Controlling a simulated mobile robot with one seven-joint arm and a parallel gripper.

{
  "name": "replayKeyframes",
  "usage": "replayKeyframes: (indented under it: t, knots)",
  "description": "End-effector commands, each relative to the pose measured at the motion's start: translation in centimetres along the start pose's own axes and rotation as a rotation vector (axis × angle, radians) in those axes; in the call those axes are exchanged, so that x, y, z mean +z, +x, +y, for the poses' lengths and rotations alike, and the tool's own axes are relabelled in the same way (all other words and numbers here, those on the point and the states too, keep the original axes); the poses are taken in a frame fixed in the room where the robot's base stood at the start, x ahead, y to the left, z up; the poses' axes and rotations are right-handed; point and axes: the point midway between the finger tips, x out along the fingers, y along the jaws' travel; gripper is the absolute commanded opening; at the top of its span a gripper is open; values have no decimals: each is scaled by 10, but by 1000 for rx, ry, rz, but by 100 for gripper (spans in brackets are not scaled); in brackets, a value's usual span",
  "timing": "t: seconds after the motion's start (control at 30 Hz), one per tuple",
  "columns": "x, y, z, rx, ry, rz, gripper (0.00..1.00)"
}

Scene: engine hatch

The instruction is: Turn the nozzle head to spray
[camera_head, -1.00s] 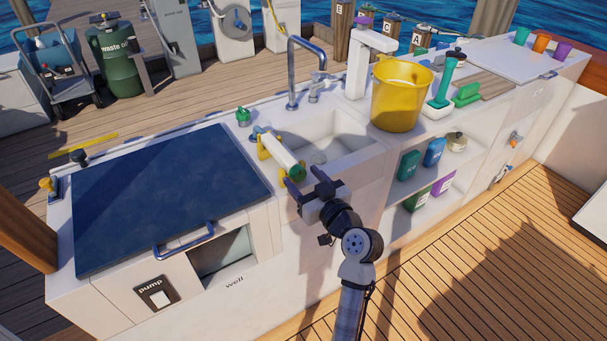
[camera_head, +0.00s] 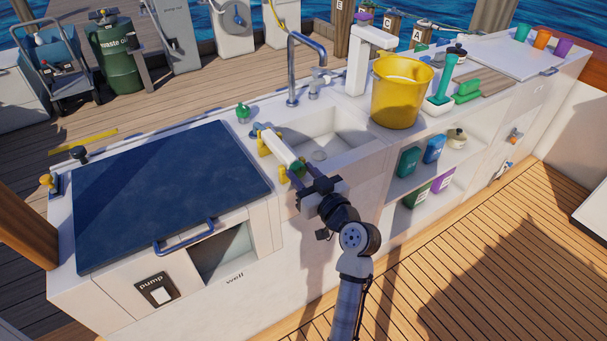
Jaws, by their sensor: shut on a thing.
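The nozzle (camera_head: 281,150) is a pale cylinder lying near the left rim of the sink, held at its far end by yellow supports (camera_head: 263,147). Its near end carries a green head (camera_head: 299,164), now partly hidden by my fingers. My gripper (camera_head: 296,171) reaches up from the front, its two dark fingers on either side of the green head, shut on it. The marking or turn angle of the head is too small to read.
The sink (camera_head: 345,137) with a tall faucet (camera_head: 291,72) lies right behind the nozzle. A dark blue hatch lid (camera_head: 165,190) with a handle is on the left. A yellow bucket (camera_head: 400,92) stands to the right. The deck in front is clear.

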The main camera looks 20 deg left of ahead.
Motion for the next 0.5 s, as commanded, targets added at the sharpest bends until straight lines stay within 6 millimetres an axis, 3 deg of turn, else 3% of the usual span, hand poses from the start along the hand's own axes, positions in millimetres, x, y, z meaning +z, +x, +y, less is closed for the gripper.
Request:
replayKeyframes:
  t: [0.5]
  knots:
    - [-2,0,2,1,374,0,14]
